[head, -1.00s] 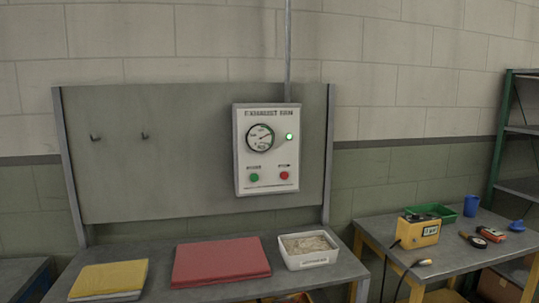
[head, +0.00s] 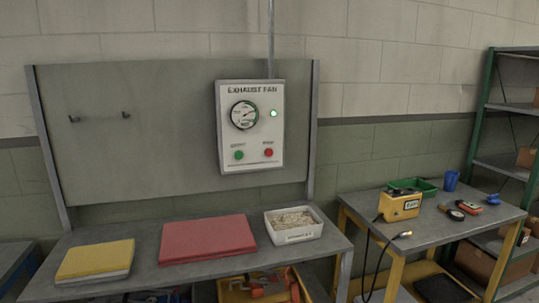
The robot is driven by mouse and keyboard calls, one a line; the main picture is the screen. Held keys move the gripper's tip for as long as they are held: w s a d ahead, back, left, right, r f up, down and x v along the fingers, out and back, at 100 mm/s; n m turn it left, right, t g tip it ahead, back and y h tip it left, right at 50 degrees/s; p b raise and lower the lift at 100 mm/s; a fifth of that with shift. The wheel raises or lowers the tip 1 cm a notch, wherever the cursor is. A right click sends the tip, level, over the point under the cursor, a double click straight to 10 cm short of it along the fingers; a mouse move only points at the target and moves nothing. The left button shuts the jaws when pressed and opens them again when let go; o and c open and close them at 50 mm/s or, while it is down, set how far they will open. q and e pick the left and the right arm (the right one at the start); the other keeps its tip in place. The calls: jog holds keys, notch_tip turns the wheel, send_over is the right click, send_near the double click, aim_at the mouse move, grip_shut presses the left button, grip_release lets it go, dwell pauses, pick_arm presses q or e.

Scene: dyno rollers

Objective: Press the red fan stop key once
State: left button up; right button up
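The exhaust fan control box (head: 250,126) hangs on the grey back panel above the workbench. The red stop key (head: 268,153) is at its lower right. A green key (head: 239,155) sits to the left of the red one. A round dial gauge (head: 244,115) is above the keys, and a green lamp (head: 273,114) beside it is lit. Neither of my grippers shows in the head view, so nothing of mine is near the box.
The bench (head: 150,272) below holds a yellow-topped stack (head: 96,259), a red flat item (head: 207,238) and a white tray (head: 293,235). A side table (head: 420,235) to the right holds a yellow device (head: 399,207). A green shelf (head: 500,165) stands far right.

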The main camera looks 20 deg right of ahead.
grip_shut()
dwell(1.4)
